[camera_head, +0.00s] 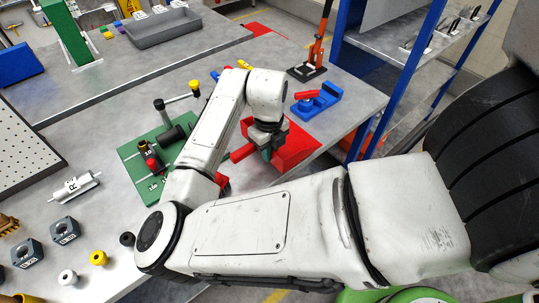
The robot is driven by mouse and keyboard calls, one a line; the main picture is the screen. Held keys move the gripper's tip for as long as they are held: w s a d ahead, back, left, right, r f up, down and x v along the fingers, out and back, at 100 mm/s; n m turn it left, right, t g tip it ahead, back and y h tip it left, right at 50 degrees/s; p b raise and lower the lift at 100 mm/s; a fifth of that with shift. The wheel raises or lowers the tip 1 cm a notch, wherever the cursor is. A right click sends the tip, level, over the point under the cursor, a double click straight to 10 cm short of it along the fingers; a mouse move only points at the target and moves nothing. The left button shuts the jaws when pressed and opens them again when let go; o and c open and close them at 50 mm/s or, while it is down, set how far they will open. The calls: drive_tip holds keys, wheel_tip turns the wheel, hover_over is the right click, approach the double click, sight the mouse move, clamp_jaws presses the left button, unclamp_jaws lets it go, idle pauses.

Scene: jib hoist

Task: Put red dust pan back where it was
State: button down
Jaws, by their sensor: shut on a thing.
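The red dust pan (298,147) is near the right front edge of the grey table, with its wide flat part to the right and a red handle-like piece (242,153) to the left. My gripper (268,148) points down and is shut on the dust pan near its left side. My wrist hides part of the pan and most of the fingers. I cannot tell whether the pan touches the table or is held just above it.
A green board (143,158) with posts stands left of my forearm. A blue fixture (321,101) and an orange-handled tool (311,64) stand behind the pan. A blue-framed shelf (402,75) is at right. Grey blocks (65,230) lie at left.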

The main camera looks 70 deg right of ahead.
drive_tip(key=shift+d+f, duration=0.35)
drive_tip(key=shift+f, duration=1.55)
drive_tip(key=shift+f, duration=0.2)
drive_tip(key=c, duration=1.2)
unclamp_jaws()
drive_tip(key=shift+c, duration=0.2)
drive_tip(key=shift+r, duration=0.15)
wheel_tip(320, 180, up, 12)
drive_tip(key=shift+b, duration=0.3)
